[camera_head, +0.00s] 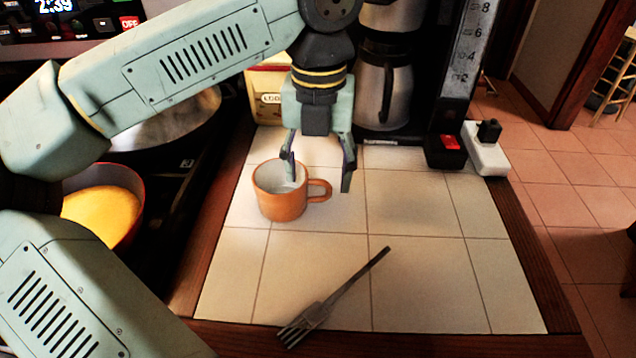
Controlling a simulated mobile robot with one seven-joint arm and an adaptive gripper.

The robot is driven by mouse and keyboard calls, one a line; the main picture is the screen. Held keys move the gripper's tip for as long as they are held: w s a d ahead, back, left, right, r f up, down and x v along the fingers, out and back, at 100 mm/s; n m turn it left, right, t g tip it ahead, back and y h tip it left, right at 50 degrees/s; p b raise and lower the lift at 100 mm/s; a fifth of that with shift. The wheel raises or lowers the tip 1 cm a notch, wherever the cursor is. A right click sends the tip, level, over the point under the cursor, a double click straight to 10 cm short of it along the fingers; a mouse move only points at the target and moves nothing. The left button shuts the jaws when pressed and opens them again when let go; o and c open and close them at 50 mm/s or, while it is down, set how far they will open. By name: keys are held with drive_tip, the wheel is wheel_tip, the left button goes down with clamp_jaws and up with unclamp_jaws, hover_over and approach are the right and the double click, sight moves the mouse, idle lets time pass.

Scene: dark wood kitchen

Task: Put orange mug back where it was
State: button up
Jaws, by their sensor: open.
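The orange mug (278,203) stands upright on the white tiled counter (425,265), with its handle pointing right. Its inside is pale and looks empty where I can see it. My gripper (318,182) points down at the mug, with its fingers apart. The left finger overlaps the mug's opening in the picture, and the right finger hangs to the right of the handle. I cannot tell whether either finger touches the mug.
A fork (335,297) lies on the front of the counter. A coffee maker (385,85) and a white power outlet block (485,150) stand at the back. A bowl with yellow contents (103,210) sits at the left. The counter's right side is clear.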

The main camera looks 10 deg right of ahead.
wheel_tip(320, 180, up, 8)
drive_tip(key=shift+r, duration=0.15)
drive_tip(key=shift+s, duration=0.1)
idle(0.6)
